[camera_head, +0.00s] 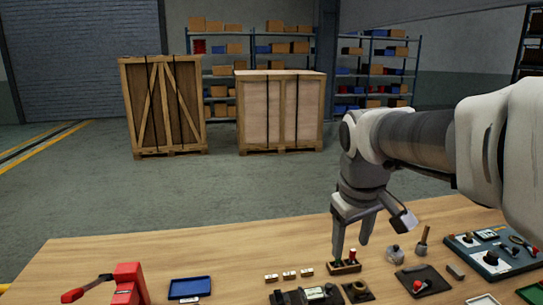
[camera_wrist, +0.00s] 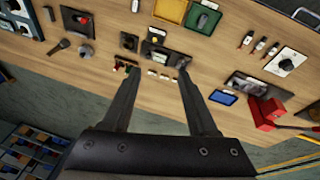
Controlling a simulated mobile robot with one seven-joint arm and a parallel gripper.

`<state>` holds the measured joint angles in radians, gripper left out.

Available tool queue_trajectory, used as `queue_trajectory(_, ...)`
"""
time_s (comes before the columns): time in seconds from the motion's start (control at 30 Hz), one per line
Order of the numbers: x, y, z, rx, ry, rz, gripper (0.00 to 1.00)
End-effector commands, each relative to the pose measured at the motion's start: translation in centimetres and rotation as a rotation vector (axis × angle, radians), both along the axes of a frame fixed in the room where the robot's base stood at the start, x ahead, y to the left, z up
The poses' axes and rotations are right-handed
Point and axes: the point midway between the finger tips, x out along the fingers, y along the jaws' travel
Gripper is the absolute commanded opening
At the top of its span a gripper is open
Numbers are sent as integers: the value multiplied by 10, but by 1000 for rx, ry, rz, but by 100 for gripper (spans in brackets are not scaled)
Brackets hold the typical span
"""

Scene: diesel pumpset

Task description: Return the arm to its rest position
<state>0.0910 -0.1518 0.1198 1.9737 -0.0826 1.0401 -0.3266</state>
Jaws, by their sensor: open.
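My gripper (camera_head: 351,248) is open, with its two dark fingers apart and pointing down over the workbench (camera_head: 110,255). Nothing shows between the fingers, which also appear in the wrist view (camera_wrist: 156,72). My arm reaches in from the right side of the head view. A small wooden holder (camera_head: 343,267) with a red and a dark green piece stands by the fingertips. In the wrist view this holder (camera_wrist: 124,67) is beside the left fingertip and partly covered by it. I cannot tell how far the fingertips are above it.
Several white-labelled blocks (camera_head: 290,275), a blue tray (camera_head: 190,288) and a red clamp-like tool (camera_head: 128,283) lie left of the gripper. A knobbed jar (camera_head: 395,253) and a control panel (camera_head: 492,250) are to the right. Crates (camera_head: 280,112) stand behind the bench; the air above it is clear.

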Motion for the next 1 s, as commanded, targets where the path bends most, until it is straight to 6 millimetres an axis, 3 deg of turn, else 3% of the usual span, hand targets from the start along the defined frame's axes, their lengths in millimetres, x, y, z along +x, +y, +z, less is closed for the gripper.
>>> queue_trajectory(0.2, -65, 1, 1, 62, -92, -132, 59)
queue_trajectory(0.5, -133, 3, -20, 178, -193, -288, 59)
queue_trajectory(0.7, -152, 4, -31, 221, -222, -335, 59)
queue_trajectory(1.0, -154, 4, -33, 226, -222, -342, 59)
